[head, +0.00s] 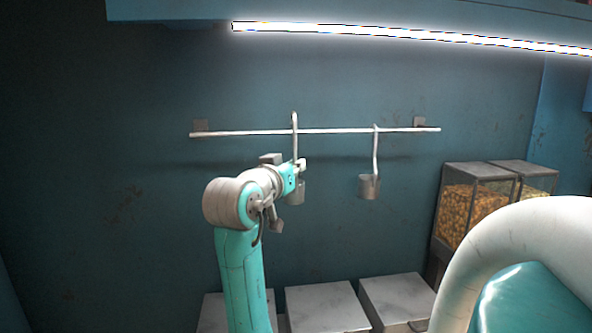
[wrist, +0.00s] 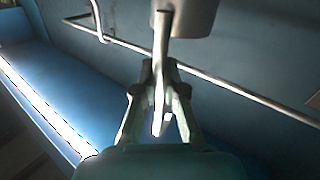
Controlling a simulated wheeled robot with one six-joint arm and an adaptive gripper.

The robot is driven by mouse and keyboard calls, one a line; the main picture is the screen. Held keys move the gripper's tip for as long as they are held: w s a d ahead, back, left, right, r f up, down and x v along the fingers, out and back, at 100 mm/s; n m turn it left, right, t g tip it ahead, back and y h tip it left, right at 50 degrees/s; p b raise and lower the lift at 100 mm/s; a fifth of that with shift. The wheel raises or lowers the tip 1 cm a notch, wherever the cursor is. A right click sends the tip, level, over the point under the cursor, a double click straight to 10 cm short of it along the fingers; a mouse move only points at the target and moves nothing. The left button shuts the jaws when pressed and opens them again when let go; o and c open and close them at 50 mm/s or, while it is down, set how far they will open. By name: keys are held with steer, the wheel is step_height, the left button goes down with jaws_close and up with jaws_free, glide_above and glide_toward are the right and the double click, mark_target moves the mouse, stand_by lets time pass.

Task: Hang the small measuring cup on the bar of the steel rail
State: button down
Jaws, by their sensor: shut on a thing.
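The small measuring cup (head: 296,194), grey metal with a long hooked handle, is held upright by my gripper (head: 299,168). In the wrist view my gripper (wrist: 159,75) is shut on its handle, with the cup (wrist: 186,14) at the top edge, partly cut off. The steel rail (head: 240,132) has a thin horizontal bar on the wall; it also crosses the wrist view (wrist: 230,85). In the head view the hook's top rises above the bar, left of its middle. I cannot tell whether the hook is over the bar or in front of it.
Another metal cup (head: 369,188) hangs on the bar to the right, with wall space between the cups. A lit tube lamp (head: 400,36) runs above. Glass-fronted bins (head: 468,210) stand at right and grey boxes (head: 326,304) below.

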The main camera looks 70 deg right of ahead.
steer(key=w+d+f, duration=0.4)
steer(key=w+d, duration=0.1)
steer(key=d, duration=0.4)
steer(key=shift+d, duration=0.2)
stand_by(1.2)
steer(key=c, duration=1.2)
jaws_free()
steer(key=a, duration=0.8)
steer(key=w+a, duration=0.1)
steer(key=a, duration=0.3)
